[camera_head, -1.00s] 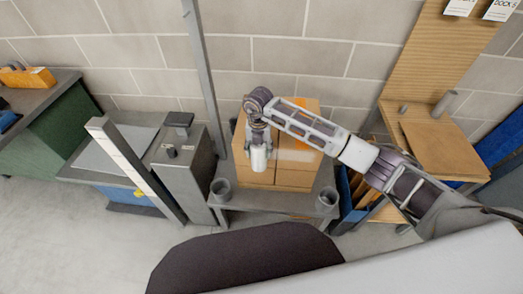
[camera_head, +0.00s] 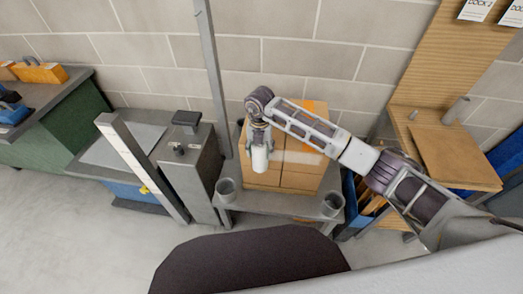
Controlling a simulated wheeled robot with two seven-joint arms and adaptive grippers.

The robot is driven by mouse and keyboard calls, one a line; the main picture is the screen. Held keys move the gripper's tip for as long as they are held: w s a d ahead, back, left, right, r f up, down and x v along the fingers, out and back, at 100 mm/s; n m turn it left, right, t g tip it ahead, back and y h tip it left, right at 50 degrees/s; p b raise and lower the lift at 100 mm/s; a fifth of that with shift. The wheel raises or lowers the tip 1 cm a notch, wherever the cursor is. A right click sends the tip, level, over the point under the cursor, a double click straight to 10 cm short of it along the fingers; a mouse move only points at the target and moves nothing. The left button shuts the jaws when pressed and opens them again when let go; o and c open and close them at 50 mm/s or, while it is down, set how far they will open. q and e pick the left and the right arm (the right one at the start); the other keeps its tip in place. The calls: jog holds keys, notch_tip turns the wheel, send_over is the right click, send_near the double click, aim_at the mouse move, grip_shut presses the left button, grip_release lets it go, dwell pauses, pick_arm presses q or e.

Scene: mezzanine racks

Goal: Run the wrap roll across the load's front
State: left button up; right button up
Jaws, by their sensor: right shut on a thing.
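The load is a stack of orange-brown cartons (camera_head: 292,180) on a grey table (camera_head: 275,206) against the block wall. My right arm reaches in from the right, across the load. My right gripper (camera_head: 260,144) points down at the left part of the load's front and is shut on the white wrap roll (camera_head: 260,159), which hangs upright. A pale, see-through band of wrap (camera_head: 302,157) shows across the cartons to the right of the roll. The arm hides part of the load's top. My left gripper is not in view.
Grey cups stand at the table's front corners, one at the left (camera_head: 226,189) and one at the right (camera_head: 332,204). A grey post (camera_head: 212,75) rises left of the load. A grey machine (camera_head: 190,165) stands further left, a wooden bench (camera_head: 455,158) at the right.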

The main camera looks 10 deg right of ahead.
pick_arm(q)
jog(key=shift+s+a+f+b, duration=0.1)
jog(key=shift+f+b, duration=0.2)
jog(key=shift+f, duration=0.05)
pick_arm(e)
jog(key=shift+w+a, duration=0.2)
jog(key=shift+a, duration=0.4)
jog(key=shift+w+a, duration=0.2)
jog(key=shift+a, duration=0.35)
jog(key=shift+a, duration=0.15)
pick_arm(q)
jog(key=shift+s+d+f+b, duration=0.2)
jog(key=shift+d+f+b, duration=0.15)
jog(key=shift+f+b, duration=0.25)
pick_arm(e)
jog(key=shift+w+a, duration=0.25)
jog(key=shift+a, duration=0.9)
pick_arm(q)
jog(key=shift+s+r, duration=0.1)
pick_arm(e)
jog(key=shift+d, duration=0.2)
jog(key=shift+s+d+p, duration=0.2)
jog(key=shift+d+p, duration=0.3)
jog(key=shift+d, duration=0.45)
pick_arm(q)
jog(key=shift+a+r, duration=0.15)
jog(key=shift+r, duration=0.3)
pick_arm(e)
jog(key=shift+d, duration=0.15)
